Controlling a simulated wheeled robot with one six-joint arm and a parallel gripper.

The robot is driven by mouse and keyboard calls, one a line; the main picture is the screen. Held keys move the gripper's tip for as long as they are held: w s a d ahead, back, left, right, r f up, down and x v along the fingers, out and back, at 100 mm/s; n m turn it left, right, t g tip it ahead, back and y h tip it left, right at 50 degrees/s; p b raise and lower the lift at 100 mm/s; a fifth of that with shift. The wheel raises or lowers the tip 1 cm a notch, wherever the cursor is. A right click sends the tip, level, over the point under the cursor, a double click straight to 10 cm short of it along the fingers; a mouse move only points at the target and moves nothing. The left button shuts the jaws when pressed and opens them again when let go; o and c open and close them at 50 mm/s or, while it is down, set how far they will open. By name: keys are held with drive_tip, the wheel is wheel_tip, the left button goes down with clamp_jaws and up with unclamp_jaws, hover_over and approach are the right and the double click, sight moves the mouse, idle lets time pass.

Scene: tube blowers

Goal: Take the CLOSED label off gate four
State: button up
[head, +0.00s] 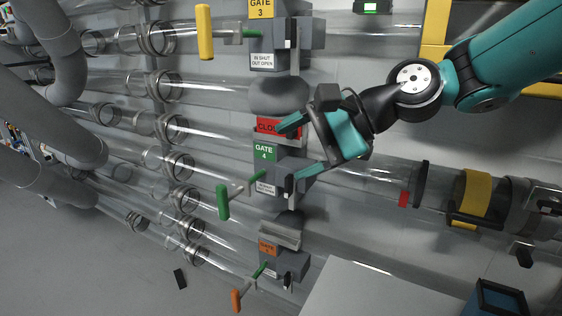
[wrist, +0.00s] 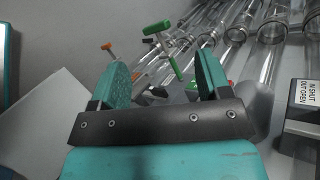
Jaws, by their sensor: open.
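The red CLOSED label (head: 266,127) sits just above the green GATE 4 sign (head: 265,152) in the head view. Only the first letters show; my upper finger covers its right part. My gripper (head: 293,150) is open, reaching in from the right with one finger at the label and the other lower, over the gate housing. Whether a finger touches the label I cannot tell. Gate four's green handle (head: 222,202) hangs lower left; a green handle also shows in the wrist view (wrist: 158,28).
Gate 3 (head: 262,8) with its yellow handle (head: 205,32) is above, and a gate with an orange handle (head: 236,300) is below. Clear tubes (head: 120,38) run left of the gates. A blue bin (head: 495,298) stands at lower right.

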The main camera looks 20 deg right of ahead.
drive_tip(key=w+d+f+m+t+y+b, duration=0.3)
drive_tip(key=w+d+m+t+b, duration=0.6)
drive_tip(key=d+m, duration=0.55)
drive_tip(key=m+g, duration=0.2)
approach(266, 125)
drive_tip(key=a, duration=0.1)
drive_tip(key=w+a+r+b, duration=0.1)
drive_tip(key=a, duration=0.1)
drive_tip(key=shift+r, duration=0.1)
drive_tip(key=shift+d, duration=0.1)
drive_tip(key=shift+c, duration=0.3)
drive_tip(key=c, duration=1)
